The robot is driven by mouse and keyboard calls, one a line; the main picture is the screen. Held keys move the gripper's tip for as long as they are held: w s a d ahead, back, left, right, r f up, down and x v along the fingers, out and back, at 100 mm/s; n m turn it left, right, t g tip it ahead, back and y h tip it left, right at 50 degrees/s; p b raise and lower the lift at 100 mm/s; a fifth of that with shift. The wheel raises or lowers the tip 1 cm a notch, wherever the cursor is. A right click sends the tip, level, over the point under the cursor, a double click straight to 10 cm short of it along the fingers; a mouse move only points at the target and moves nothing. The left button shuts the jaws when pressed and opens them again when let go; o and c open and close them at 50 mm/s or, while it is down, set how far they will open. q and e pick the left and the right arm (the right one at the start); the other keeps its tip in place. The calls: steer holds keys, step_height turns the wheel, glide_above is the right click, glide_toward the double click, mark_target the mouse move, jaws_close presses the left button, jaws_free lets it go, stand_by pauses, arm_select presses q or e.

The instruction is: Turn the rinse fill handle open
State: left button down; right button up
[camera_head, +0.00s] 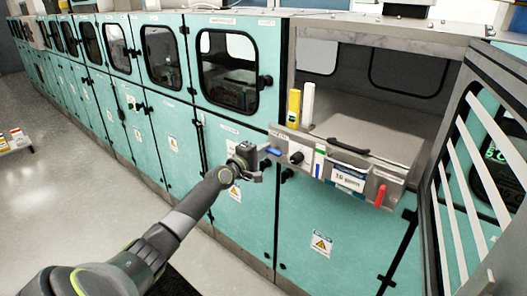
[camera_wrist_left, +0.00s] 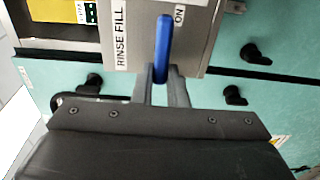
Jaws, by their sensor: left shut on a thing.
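The rinse fill handle is a blue lever (camera_head: 273,151) at the left end of a grey metal panel (camera_head: 347,158) in the head view. In the left wrist view the blue handle (camera_wrist_left: 163,42) stands upright in the picture, between the words "RINSE FILL" and "ON" on the panel. My left gripper (camera_head: 262,158) is at the handle, in front of the teal cabinets. In the left wrist view its two fingers (camera_wrist_left: 160,80) are shut on the handle's near end. My right gripper is in neither view.
The panel also carries a black knob (camera_head: 296,158), a red handle (camera_head: 380,195) and a "10 ppm" label (camera_head: 349,179). An open teal door (camera_head: 490,150) is at the right. Floor at the left is mostly clear.

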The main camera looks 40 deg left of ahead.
arm_select(q)
steer(key=shift+f, duration=0.15)
steer(key=c, duration=1.4)
jaws_free()
steer(key=shift+c, duration=0.2)
steer(key=s+a+p, duration=0.1)
steer(key=s+p, duration=0.3)
steer(key=s, duration=1.3)
steer(key=shift+s+a+p, duration=0.15)
steer(key=shift+s+p, duration=0.05)
steer(key=shift+p, duration=0.15)
